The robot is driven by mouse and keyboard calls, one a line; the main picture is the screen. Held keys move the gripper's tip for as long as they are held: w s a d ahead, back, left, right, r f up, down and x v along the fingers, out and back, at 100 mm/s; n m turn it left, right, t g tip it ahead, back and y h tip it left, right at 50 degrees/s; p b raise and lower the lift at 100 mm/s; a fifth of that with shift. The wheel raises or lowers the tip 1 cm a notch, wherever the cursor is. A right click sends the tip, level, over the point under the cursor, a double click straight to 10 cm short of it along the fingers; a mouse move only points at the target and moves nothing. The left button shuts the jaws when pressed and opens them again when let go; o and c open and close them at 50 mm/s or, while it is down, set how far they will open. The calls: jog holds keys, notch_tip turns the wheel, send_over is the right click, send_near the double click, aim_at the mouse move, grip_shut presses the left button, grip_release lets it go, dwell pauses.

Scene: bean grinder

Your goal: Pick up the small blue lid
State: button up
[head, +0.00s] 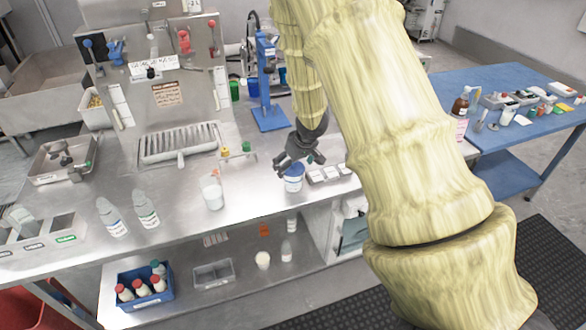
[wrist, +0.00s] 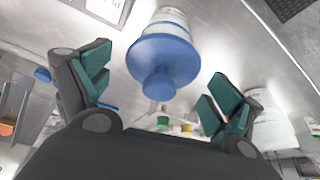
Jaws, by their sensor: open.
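The small blue lid (wrist: 160,62) is round with a knob on top and sits on a white jar (wrist: 170,16) in the wrist view. In the head view the white jar (head: 293,184) stands on the steel counter, its lid (head: 294,170) partly hidden under my gripper (head: 301,161). In the wrist view my gripper (wrist: 158,78) is open, with the lid's knob showing between its two green-padded fingers. The fingers look clear of the lid, and nothing is held.
A white beaker (head: 212,193) stands to the left, and a blue stand (head: 267,85) behind. Two bottles (head: 146,209) stand farther left. The counter's front between beaker and jar is clear.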

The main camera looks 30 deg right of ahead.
jog(key=shift+c, duration=0.2)
jog(key=c, duration=0.8)
